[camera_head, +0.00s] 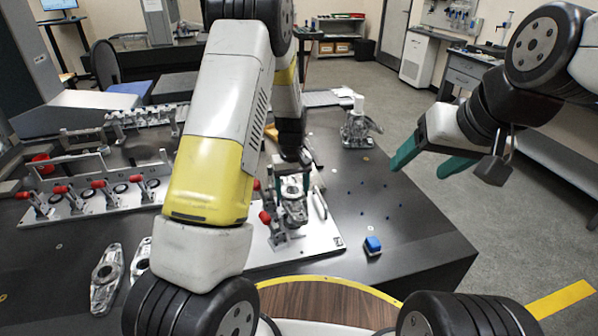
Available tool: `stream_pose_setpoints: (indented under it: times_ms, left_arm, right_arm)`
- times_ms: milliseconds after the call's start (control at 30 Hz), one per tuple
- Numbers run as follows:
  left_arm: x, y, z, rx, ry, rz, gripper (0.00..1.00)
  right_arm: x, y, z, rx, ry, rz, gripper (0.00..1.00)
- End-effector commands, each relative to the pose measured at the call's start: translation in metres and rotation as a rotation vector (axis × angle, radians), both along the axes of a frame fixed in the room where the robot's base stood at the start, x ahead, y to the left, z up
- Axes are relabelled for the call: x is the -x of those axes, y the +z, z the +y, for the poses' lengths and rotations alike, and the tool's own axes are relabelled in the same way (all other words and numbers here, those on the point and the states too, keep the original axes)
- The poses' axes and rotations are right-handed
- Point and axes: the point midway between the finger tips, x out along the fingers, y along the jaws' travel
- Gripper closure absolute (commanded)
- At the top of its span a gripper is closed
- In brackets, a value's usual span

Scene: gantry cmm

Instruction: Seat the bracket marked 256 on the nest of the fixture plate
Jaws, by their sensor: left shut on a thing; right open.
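My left gripper (292,178) points down over the fixture plate (318,238), its wrist partly hidden behind my own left arm. It is shut on a metal bracket (293,206), which is on or just above the middle of the plate. I cannot tell whether the bracket touches the nest, which is hidden under it. No number can be read on it. Red-handled clamps (267,218) stand at the plate's left side. My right gripper (432,164) is open and empty, its green fingers apart, in the air beyond the table's right edge.
Two loose brackets (106,277) lie at the front left of the dark table (420,235). A longer fixture with red clamps (95,203) stands behind them. A blue-topped block (373,245) lies right of the plate; a metal part (358,128) stands at the back. The table's right side is mostly clear.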

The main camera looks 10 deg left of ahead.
Motion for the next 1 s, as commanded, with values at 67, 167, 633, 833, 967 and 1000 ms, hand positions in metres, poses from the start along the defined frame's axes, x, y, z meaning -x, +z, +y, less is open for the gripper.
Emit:
stream_pose_setpoints:
  times_ms: [67, 167, 633, 833, 967, 1000]
  left_arm:
    - [0.0, -0.003, 0.0, 0.0, 0.0, 0.0, 1.0]
    - [0.0, -0.007, 0.0, 0.0, -0.001, 0.0, 1.0]
    - [0.0, -0.036, -0.001, 0.0, -0.002, 0.0, 1.0]
    - [0.0, -0.05, 0.0, 0.0, -0.001, 0.0, 1.0]
    - [0.0, -0.059, 0.0, 0.0, -0.001, 0.0, 1.0]
    - [-0.001, -0.061, 0.0, 0.0, -0.001, 0.0, 1.0]
  right_arm:
    - [0.0, 0.0, 0.0, 0.0, 0.0, 0.0, 0.32]
    - [0.0, 0.0, 0.0, 0.0, 0.0, 0.0, 0.32]
    - [0.0, 0.0, 0.0, 0.0, 0.0, 0.0, 0.32]
    - [0.0, 0.0, 0.0, 0.0, 0.0, 0.0, 0.32]
    - [0.0, 0.0, 0.0, 0.0, 0.0, 0.0, 0.32]
    - [0.0, 0.0, 0.0, 0.0, 0.0, 0.0, 0.32]
